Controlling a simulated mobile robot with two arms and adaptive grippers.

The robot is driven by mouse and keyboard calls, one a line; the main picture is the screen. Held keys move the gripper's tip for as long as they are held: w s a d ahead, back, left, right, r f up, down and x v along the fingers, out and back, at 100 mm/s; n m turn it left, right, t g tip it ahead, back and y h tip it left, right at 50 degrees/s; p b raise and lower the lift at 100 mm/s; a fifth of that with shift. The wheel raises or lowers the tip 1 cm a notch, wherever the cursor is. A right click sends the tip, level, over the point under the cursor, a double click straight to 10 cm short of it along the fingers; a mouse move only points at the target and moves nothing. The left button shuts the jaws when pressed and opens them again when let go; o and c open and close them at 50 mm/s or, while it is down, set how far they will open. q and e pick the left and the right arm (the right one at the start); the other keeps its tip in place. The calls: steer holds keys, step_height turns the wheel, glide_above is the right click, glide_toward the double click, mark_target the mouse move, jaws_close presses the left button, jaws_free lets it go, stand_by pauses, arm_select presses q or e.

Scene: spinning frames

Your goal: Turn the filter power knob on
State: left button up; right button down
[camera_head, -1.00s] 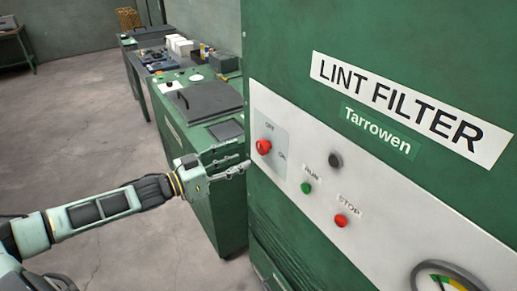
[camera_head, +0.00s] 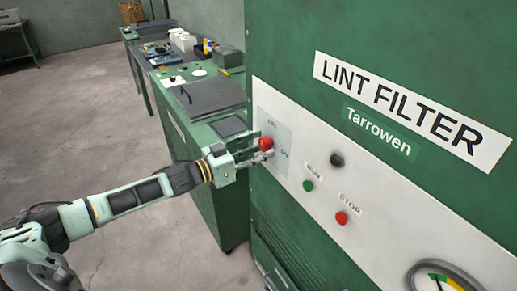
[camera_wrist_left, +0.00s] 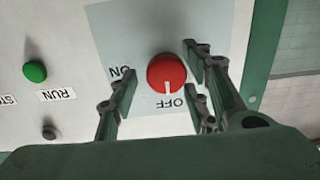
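The red filter power knob (camera_head: 266,143) sits on the light panel of the lint filter cabinet. In the left wrist view the knob (camera_wrist_left: 166,73) is round, and its white mark points down at the OFF label (camera_wrist_left: 178,103). The ON label (camera_wrist_left: 121,73) is to its left there. My left gripper (camera_head: 262,147) is at the panel by the knob. In the wrist view its fingers are apart on either side of the knob, and I see no clear contact. My right gripper is not in view.
A green RUN button (camera_head: 308,185), a red STOP button (camera_head: 341,218) and a dark round fitting (camera_head: 336,160) are on the same panel. A gauge (camera_head: 444,278) is at lower right. Left of the cabinet stands a green bench (camera_head: 208,205); open floor (camera_head: 90,120) lies beyond.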

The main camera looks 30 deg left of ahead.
arm_select(q)
steer(key=shift+f, duration=0.1)
steer(key=c, duration=1)
